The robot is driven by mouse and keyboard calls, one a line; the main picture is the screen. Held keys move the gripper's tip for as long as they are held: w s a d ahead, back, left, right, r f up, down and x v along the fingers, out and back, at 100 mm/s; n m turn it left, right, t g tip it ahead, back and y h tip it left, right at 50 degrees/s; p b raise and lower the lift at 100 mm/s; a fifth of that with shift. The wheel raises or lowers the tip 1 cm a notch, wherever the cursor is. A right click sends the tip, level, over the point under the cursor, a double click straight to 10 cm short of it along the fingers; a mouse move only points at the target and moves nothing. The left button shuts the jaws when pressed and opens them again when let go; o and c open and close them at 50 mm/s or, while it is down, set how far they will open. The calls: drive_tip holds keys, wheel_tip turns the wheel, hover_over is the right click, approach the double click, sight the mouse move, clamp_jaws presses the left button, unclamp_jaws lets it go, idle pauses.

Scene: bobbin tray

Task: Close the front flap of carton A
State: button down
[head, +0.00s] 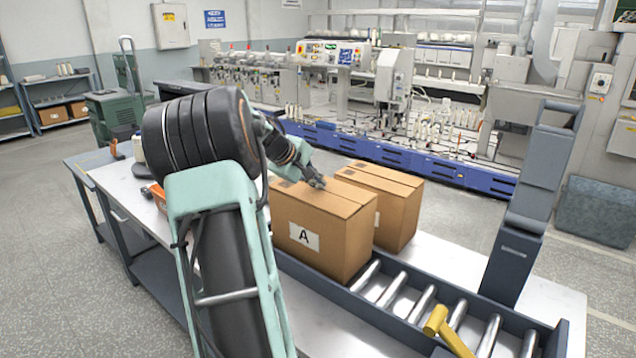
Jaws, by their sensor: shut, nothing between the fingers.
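Carton A (322,241) is a brown cardboard box with a white label marked "A" on its front side. It stands upright at the left part of the roller conveyor. Its top looks nearly flat, with a seam along it; I cannot tell whether the front flap lies fully down. My gripper (317,183) is shut and empty, at the top of carton A toward its back left. It touches the top or hovers just above it; I cannot tell which.
A second brown carton (398,206) stands close behind carton A. A dark grey post (527,215) rises at the right. An orange object (157,192) lies on the table at left.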

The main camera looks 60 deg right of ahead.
drive_tip(key=shift+r, duration=0.1)
drive_tip(key=shift+r+p, duration=0.8)
drive_tip(key=shift+r, duration=0.2)
wheel_tip(320, 180, up, 13)
drive_tip(key=p, duration=0.2)
drive_tip(key=a+f+m+b, duration=0.4)
drive_tip(key=a+m+b, duration=0.5)
drive_tip(key=m+b, duration=0.7)
drive_tip(key=m+p, duration=0.2)
drive_tip(key=p, duration=0.1)
hover_over(313, 194)
drive_tip(key=shift+h, duration=0.3)
wheel_tip(313, 194, down, 6)
drive_tip(key=shift+f, duration=0.25)
drive_tip(key=f, duration=0.2)
drive_tip(key=shift+d+f, duration=0.35)
drive_tip(key=shift+f, duration=0.85)
drive_tip(key=shift+f+b, duration=0.1)
drive_tip(key=shift+b, duration=0.25)
